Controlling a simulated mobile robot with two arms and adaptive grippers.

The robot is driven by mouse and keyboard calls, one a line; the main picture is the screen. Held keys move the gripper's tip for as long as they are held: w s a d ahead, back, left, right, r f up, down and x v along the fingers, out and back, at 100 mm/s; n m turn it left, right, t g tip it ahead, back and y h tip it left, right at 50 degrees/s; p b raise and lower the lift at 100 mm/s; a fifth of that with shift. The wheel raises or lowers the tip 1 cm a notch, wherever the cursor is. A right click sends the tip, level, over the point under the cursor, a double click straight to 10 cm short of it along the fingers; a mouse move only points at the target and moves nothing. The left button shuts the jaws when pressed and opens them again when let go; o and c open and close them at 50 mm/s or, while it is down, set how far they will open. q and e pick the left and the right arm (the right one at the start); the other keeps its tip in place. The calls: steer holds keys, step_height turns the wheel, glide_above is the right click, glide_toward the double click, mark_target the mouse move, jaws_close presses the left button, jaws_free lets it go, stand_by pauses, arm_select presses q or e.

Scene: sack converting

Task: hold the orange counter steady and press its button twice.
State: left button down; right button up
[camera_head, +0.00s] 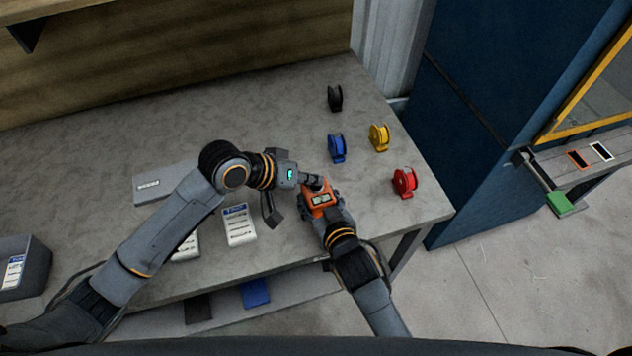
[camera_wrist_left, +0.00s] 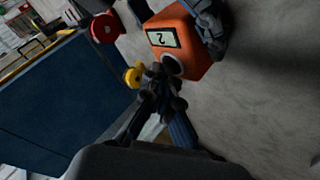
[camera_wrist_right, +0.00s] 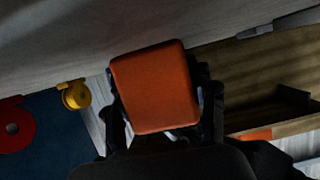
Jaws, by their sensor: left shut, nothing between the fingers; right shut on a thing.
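The orange counter (camera_head: 318,199) is near the right end of the table, held between the fingers of my right gripper (camera_head: 324,213). The right wrist view shows its plain orange face (camera_wrist_right: 155,88) between the two fingers. In the left wrist view the counter (camera_wrist_left: 191,62) shows a small display with a digit that looks like a 2, turned over, and a round grey button (camera_wrist_left: 172,65). My left gripper (camera_head: 313,181) is shut and empty, its fingertips (camera_wrist_left: 163,76) right at the button. I cannot tell whether they touch it.
Black (camera_head: 335,98), blue (camera_head: 337,148), yellow (camera_head: 379,137) and red (camera_head: 404,182) reels stand on the table beyond and right of the counter. A white labelled card (camera_head: 239,226) lies left of it. A blue cabinet (camera_head: 490,100) stands behind the table's right end.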

mark_target(313, 187)
stand_by(0.3)
arm_select(q)
steer(key=shift+r, duration=0.95)
steer(key=shift+r, duration=2.5)
arm_select(e)
steer(key=o, duration=1.3)
steer(key=shift+o, duration=0.2)
steer(key=shift+s, duration=0.1)
